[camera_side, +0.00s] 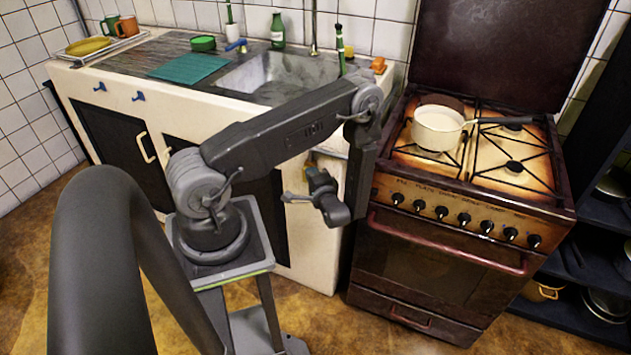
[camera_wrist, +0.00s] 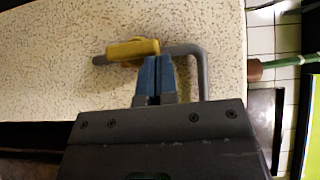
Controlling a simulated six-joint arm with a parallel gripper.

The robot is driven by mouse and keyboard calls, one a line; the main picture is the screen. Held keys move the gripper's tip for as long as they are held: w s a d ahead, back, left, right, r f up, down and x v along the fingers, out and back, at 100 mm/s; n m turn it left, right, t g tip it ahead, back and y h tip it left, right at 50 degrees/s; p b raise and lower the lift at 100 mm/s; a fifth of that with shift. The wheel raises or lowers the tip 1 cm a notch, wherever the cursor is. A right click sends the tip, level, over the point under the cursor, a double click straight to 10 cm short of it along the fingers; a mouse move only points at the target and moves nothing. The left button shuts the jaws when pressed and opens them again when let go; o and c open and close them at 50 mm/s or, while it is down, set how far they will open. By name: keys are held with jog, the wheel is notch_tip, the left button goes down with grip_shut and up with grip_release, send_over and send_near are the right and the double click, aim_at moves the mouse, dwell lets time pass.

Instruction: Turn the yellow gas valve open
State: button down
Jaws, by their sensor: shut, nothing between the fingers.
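The yellow gas valve (camera_wrist: 130,49) shows in the wrist view. Its handle lies nearly along a grey pipe (camera_wrist: 183,50), slightly tilted. The pipe runs across a speckled pale panel and bends down at the right. My gripper (camera_wrist: 155,62) has blue fingers, shut and empty. Its fingertips appear just below the right end of the yellow handle and overlap the pipe's line; I cannot tell whether they touch. In the side view my gripper's wrist hangs between the sink cabinet and the cooker.
The brown cooker (camera_side: 440,258) stands to the right, with a white pan (camera_side: 437,128) on top. The pale sink cabinet (camera_side: 310,245) stands behind and left of my arm. In the wrist view, a green hose (camera_wrist: 285,62) with a brown end is at the right.

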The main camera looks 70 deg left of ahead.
jog(key=w+d, duration=0.3)
jog(key=d, duration=1)
jog(key=s+d+r+t+h, duration=0.2)
jog(key=d+r+h, duration=0.3)
jog(key=r, duration=0.6)
jog(key=s+d+r+t+h, duration=0.1)
jog(key=s+d+r+h, duration=0.4)
jog(key=r, duration=0.6)
jog(key=s+d+r+t+h, duration=0.2)
jog(key=d+r+h, duration=0.4)
jog(key=r, duration=0.5)
jog(key=shift+s+r+t+h, duration=0.2)
jog(key=shift+s+t+h, duration=0.1)
jog(key=shift+s+h, duration=0.6)
jog(key=c, duration=1.8)
grip_release()
